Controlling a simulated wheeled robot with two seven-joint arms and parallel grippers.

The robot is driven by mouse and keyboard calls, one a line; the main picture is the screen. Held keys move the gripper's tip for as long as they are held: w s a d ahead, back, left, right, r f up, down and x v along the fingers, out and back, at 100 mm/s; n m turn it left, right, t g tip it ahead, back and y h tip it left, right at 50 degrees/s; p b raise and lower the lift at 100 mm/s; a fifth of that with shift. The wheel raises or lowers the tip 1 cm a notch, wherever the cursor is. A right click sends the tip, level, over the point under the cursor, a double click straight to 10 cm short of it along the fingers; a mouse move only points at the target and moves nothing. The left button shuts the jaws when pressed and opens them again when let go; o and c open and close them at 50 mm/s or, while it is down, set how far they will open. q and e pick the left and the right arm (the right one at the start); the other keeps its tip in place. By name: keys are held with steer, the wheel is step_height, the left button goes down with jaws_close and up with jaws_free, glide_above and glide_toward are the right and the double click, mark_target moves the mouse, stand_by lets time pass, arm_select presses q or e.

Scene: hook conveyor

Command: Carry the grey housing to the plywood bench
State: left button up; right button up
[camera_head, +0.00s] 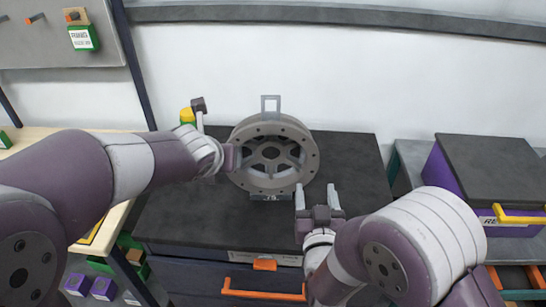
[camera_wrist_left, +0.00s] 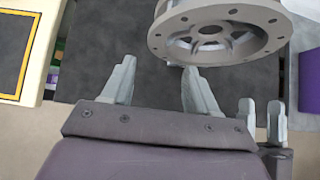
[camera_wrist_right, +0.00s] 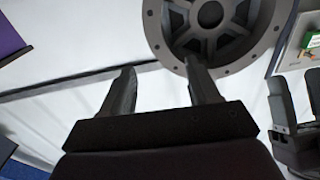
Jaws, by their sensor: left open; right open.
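The grey housing (camera_head: 240,137), a round ring with spokes, stands on the dark cabinet top, with a grey square loop above it and a plate at its foot. It also shows in the left wrist view (camera_wrist_left: 220,15) and the right wrist view (camera_wrist_right: 237,57). My left gripper (camera_head: 231,158) is open at the housing's left side; contact cannot be told. My right gripper (camera_head: 317,190) is open and empty, its fingers toward the housing's lower right. The plywood bench (camera_head: 111,223) is at the left, partly hidden by my left arm; its corner shows in the left wrist view (camera_wrist_left: 48,22).
The dark cabinet (camera_head: 355,165) has bare top around the housing and an orange handle in front. A yellow-topped item (camera_head: 187,115) stands behind my left wrist. A purple bin (camera_head: 437,172) with a dark lid stands at the right. A panel with a green box (camera_head: 83,38) is at the upper left.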

mark_target(310, 158)
arm_select(q)
steer(key=x, duration=1.2)
steer(key=shift+w+f, duration=0.25)
arm_select(e)
steer(key=w, duration=1.2)
steer(key=shift+w+d, duration=0.2)
steer(key=shift+w, duration=0.2)
arm_select(q)
jaws_close()
arm_select(e)
jaws_close()
arm_select(q)
steer(key=shift+d, duration=0.1)
arm_select(e)
steer(key=shift+a, duration=0.1)
